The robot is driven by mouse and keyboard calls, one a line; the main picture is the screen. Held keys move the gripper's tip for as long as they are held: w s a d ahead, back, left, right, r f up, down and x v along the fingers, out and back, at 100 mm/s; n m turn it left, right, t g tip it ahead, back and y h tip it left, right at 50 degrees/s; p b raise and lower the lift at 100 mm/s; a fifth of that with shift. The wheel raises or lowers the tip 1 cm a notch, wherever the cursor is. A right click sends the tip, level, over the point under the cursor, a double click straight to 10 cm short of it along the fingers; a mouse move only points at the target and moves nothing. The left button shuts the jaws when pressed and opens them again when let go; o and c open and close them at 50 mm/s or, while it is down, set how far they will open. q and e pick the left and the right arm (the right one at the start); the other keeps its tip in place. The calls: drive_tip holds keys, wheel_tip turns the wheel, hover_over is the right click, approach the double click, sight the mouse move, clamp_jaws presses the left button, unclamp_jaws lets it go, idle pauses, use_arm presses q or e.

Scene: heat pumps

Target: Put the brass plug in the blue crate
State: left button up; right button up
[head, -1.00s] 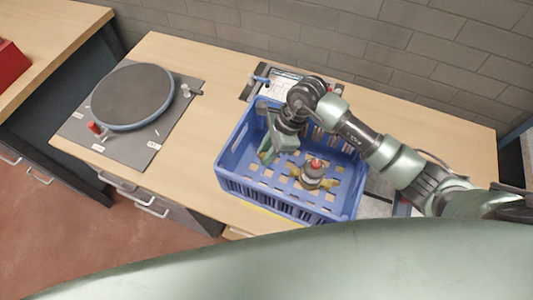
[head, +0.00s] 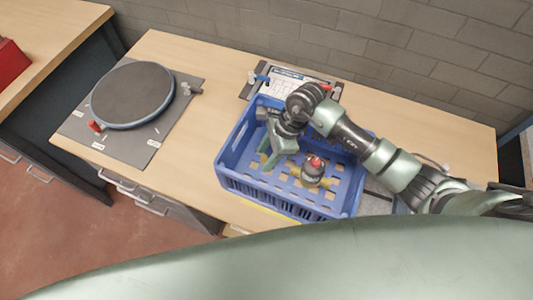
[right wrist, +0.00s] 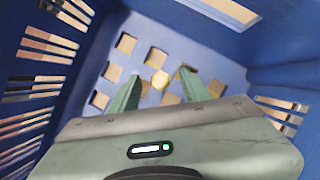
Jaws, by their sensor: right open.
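The blue crate (head: 290,205) stands on the wooden workbench in the head view. Its slotted walls and pierced floor (right wrist: 205,62) fill the right wrist view. My right gripper (head: 269,160) reaches down inside the crate, toward its left side. In the right wrist view its two green fingers (right wrist: 161,78) are spread apart with nothing clamped. A small brass hexagonal piece, which looks like the brass plug (right wrist: 159,80), lies on the crate floor, seen between the fingertips. In the head view the gripper hides it. My left gripper is out of view.
A round dark plate (head: 132,94) on a grey mat is at left. A clipboard (head: 292,78) lies behind the crate. A brick wall closes the back.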

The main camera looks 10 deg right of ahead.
drive_tip(key=shift+r, duration=0.3)
drive_tip(key=b+v, duration=0.2)
drive_tip(key=v, duration=0.9)
drive_tip(key=shift+d+r, duration=0.25)
drive_tip(key=shift+r, duration=0.05)
